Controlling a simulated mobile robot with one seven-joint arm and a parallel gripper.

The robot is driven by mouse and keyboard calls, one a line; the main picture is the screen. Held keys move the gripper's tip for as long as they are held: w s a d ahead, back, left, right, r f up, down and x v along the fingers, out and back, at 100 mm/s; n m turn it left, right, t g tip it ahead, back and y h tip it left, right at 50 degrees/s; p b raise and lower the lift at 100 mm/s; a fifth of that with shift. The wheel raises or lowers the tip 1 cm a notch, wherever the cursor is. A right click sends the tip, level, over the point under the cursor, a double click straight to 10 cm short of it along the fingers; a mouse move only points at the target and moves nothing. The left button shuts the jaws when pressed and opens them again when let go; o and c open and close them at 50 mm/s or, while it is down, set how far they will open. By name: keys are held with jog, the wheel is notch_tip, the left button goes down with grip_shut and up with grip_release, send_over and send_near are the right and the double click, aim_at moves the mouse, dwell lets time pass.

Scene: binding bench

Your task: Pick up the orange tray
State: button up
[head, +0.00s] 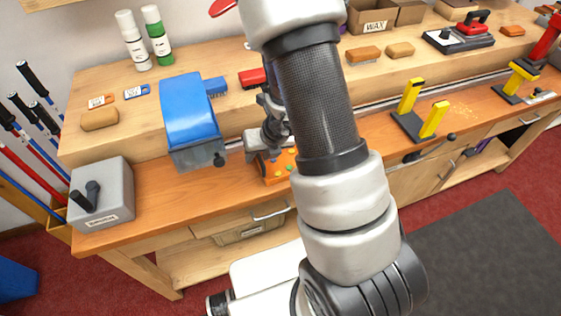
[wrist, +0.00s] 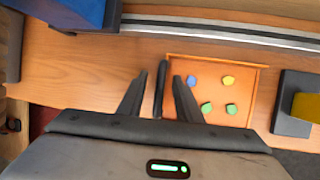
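The orange tray (wrist: 252,97) lies on the wooden bench with several small blue, yellow and green pieces in it. In the head view the tray (head: 273,178) is partly hidden by my arm. My gripper (wrist: 159,76) is open at the tray's left side in the wrist view. Its left finger is outside the tray and its right finger is over the left part of the tray. A dark upright strip shows between the fingers along the tray's left edge; I cannot tell what it is. I cannot tell whether the fingers touch the tray.
A blue machine with a dark knob (head: 190,108) stands left of the tray, and a grey box (head: 104,196) is farther left. A black stand with yellow posts (head: 409,97) is to the right. A metal rail (wrist: 225,32) runs behind the tray. Bare bench shows left of it.

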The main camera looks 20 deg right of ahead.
grip_shut()
jog(key=shift+r, duration=0.1)
